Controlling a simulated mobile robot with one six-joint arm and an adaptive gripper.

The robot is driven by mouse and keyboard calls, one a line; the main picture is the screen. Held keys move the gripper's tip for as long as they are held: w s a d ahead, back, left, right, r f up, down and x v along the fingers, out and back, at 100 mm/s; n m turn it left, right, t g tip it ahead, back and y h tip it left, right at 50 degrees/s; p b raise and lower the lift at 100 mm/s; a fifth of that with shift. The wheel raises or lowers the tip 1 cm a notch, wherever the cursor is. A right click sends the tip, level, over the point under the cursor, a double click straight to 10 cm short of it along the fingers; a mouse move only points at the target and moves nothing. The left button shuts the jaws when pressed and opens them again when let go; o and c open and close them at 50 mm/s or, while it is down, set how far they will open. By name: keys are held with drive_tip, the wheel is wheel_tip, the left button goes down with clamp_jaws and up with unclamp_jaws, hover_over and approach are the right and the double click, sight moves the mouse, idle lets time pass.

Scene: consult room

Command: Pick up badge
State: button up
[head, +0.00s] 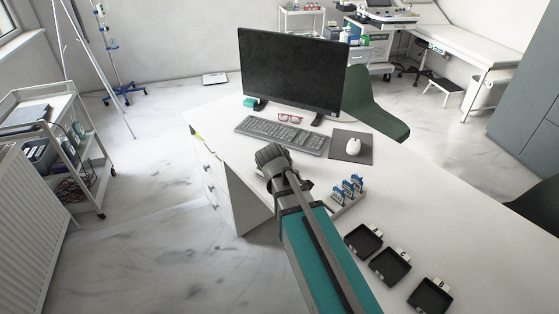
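Several small blue and white upright pieces stand in a light holder (345,203) on the desk, right of my arm. They look like badges (347,188), but they are too small to read. My arm reaches up from the bottom over the desk, and its dark end joint is left of the holder, in front of the keyboard. My gripper's fingers cannot be made out; the arm hides what lies beneath it. A small green patch shows beside the dark joint, too little to identify.
The white desk (408,210) also carries a monitor (292,70), keyboard (282,136), red glasses (290,118), and a mouse (353,146) on a grey pad (351,158). Black trays (390,267) with letter tags lie at the front right. A trolley (70,150) stands left; floor between is clear.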

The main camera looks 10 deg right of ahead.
drive_tip(key=w+a+n+t+h+b, duration=0.2)
drive_tip(key=w+a+n+t+b, duration=0.1)
drive_tip(key=w+n, duration=0.4)
drive_tip(key=w+a+r+n+t+h+b, duration=0.1)
drive_tip(key=w+a+n+t+h+b, duration=0.2)
drive_tip(key=w+a+n, duration=0.3)
drive_tip(key=w+n+t+b, duration=0.1)
drive_tip(key=w+n, duration=0.1)
drive_tip(key=n, duration=0.2)
drive_tip(key=shift+w+a+r+h, duration=0.25)
drive_tip(key=shift+w+r+h, duration=0.05)
drive_tip(key=b+x, duration=0.3)
drive_tip(key=x, duration=0.5)
drive_tip(key=shift+s+f, duration=0.1)
drive_tip(key=shift+w+d+f+b, duration=0.1)
drive_tip(key=shift+w+d+b, duration=0.15)
drive_tip(key=shift+b, duration=0.05)
drive_tip(key=shift+d, duration=0.1)
drive_tip(key=shift+b+x, duration=1)
drive_tip(key=shift+x, duration=1.55)
drive_tip(key=shift+s+d, duration=0.1)
